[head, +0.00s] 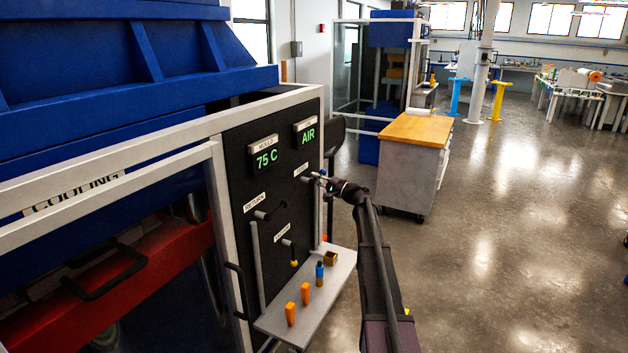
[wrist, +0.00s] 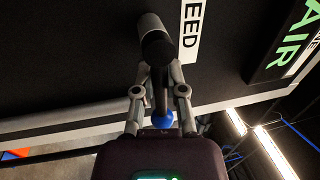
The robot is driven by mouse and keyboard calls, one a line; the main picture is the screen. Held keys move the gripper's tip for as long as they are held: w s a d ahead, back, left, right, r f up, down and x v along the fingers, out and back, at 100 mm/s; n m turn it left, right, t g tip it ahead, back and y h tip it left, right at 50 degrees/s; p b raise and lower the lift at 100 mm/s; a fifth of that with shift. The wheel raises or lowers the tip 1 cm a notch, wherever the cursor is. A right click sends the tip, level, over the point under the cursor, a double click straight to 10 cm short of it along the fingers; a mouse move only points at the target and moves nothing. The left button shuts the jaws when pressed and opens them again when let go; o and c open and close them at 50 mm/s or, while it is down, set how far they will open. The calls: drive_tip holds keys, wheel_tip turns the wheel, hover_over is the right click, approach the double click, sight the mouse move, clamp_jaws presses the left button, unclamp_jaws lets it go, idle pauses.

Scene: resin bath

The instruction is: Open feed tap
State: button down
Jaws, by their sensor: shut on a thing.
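The feed tap (wrist: 157,46) sticks out of the black panel beside a white label on which "EED" is readable. It has a grey stub, a black body and a thin lever with a blue ball end (wrist: 161,120). My gripper (wrist: 159,72) is shut on the lever, one finger on each side, with the ball between the fingers near the palm. In the head view my gripper (head: 321,181) is at the panel's upper right, below the AIR display (head: 306,134). The tap is small there and partly hidden by my gripper.
The panel also carries a 75 C display (head: 266,157), a return tap (head: 262,215) and a lower tap with a yellow end (head: 294,262). A grey shelf (head: 340,275) below holds orange and blue pieces and a brass-coloured block. A wood-topped cabinet (head: 415,130) stands behind; the floor at right is clear.

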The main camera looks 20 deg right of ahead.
drive_tip(key=shift+a, duration=0.2)
drive_tip(key=c, duration=0.7)
unclamp_jaws()
drive_tip(key=shift+d, duration=0.15)
